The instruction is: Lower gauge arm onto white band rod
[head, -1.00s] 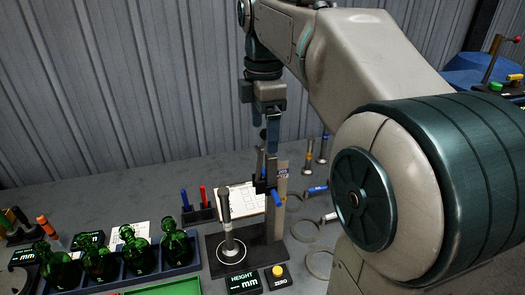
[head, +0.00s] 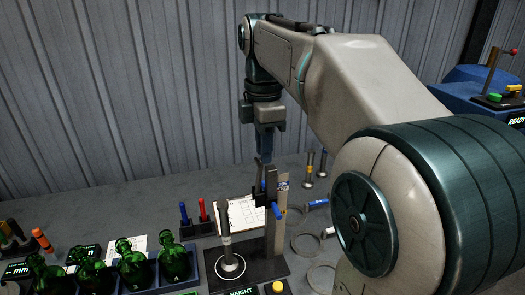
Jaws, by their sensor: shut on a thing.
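The height gauge has a dark base plate (head: 270,267) and a pale upright column (head: 281,215). A grey rod (head: 225,228) stands upright on the base inside a white ring (head: 231,267). The arm is close to the level of the rod's top; I cannot tell whether they touch. My gripper (head: 264,152) points down, shut on the upper part of the gauge arm. The fingertips' exact contact is too small to see.
Green bottles (head: 133,265) stand in a blue rack at the left. My large arm link covers the right side.

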